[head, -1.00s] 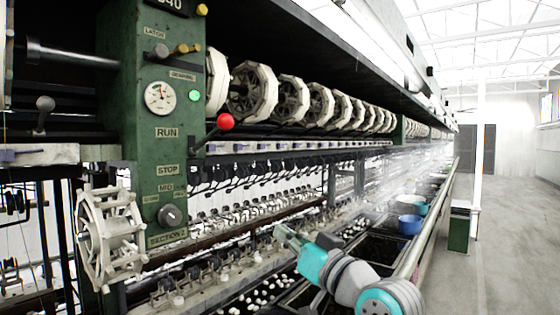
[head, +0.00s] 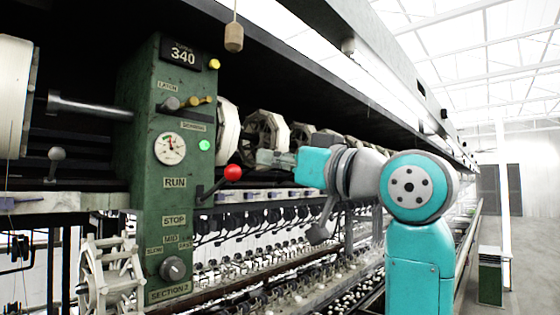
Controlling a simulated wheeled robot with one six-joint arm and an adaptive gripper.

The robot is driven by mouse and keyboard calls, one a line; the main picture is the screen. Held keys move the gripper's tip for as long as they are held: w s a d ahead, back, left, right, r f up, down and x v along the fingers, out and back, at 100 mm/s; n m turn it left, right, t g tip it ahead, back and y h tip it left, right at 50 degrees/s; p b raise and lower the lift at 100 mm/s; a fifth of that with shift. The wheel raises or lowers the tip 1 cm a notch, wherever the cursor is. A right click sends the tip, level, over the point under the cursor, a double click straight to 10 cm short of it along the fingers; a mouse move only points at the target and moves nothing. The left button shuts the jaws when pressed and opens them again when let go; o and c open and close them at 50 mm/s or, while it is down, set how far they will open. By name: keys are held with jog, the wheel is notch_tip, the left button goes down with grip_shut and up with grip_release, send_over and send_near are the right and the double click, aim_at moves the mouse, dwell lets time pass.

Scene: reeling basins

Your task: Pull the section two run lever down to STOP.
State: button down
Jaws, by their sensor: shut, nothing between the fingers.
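The run lever with its red ball knob (head: 233,172) sticks out of the right side of the green panel (head: 150,130) marked SECTION 2. Its dark rod slants up to the right, and the knob is about level with the RUN label (head: 175,183), above the STOP label (head: 174,220). My gripper (head: 262,158) is shut and empty, pointing left. It appears just right of and slightly above the red knob, with a small gap in the picture. Its depth relative to the knob is hard to tell, and the fingertips are small against the pale reels.
White reels (head: 265,130) run along behind my gripper. A wooden weight (head: 234,37) hangs above. The panel carries a gauge (head: 169,148), a green light (head: 205,145) and a lower dark knob (head: 172,269).

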aim_at(238, 177)
jog(key=shift+x, duration=5.15)
jog(key=shift+f, duration=0.5)
jog(key=shift+s+d+f, duration=0.1)
jog(key=shift+d+f, duration=0.05)
jog(key=shift+f, duration=0.45)
jog(key=shift+s+d+f, duration=0.15)
jog(key=shift+d+f, duration=0.05)
jog(key=shift+f, duration=0.35)
jog(key=shift+s+d+f, duration=0.1)
jog(key=shift+d+f, duration=0.05)
jog(key=shift+f, duration=0.55)
